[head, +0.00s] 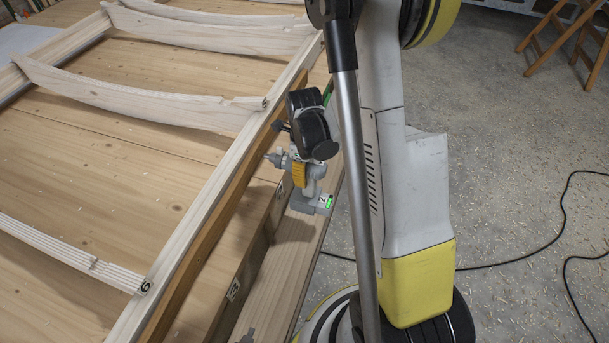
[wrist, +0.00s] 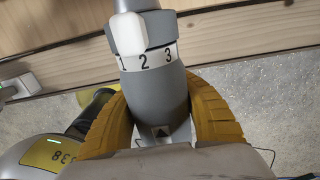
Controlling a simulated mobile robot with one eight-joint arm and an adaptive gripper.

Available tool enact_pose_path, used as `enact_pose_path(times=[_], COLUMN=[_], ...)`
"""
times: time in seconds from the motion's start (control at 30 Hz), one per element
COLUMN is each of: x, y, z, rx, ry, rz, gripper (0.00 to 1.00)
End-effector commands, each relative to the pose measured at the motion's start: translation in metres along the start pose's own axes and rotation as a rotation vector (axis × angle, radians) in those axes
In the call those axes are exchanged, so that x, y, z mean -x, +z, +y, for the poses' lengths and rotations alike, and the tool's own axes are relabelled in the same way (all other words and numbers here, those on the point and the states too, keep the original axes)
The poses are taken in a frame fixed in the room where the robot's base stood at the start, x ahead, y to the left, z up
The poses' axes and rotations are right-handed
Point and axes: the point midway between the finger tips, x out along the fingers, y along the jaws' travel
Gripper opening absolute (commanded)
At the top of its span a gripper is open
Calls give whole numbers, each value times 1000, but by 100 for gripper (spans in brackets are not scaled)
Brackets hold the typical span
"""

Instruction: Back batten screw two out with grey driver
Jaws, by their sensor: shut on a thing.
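My gripper (head: 301,172) is shut on the grey driver (head: 310,188), its yellow pads either side of the body. In the head view the driver's nose points left toward the timber frame, and its base with a green light is low over the side plank; I cannot tell whether it touches. In the wrist view the grey driver (wrist: 157,95) shows a white ring numbered 1, 2, 3 between the yellow pads. A brown batten (head: 205,240) runs along the pale frame rail. No screw is clearly visible.
Curved pale ribs (head: 140,95) cross the wooden bench top (head: 90,175). A side plank (head: 285,265) runs below the bench edge, with a grey object at its near end. Black cables (head: 510,255) lie on the grey floor. A wooden trestle (head: 565,40) stands back right.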

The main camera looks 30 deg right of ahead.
Motion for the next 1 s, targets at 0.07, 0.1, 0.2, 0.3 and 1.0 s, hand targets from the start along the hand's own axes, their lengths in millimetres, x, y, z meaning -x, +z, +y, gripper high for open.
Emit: enact_pose_path(times=[0.07, 0.1, 0.2, 0.3, 1.0], x=[0, 0, 0, 0, 0], y=[0, 0, 0, 0, 14], z=[0, 0, 0, 0, 0], rx=[0, 0, 0, 0, 0], ry=[0, 0, 0, 0, 0], rz=[0, 0, 0, 0, 0], gripper=[0, 0, 0, 0, 0])
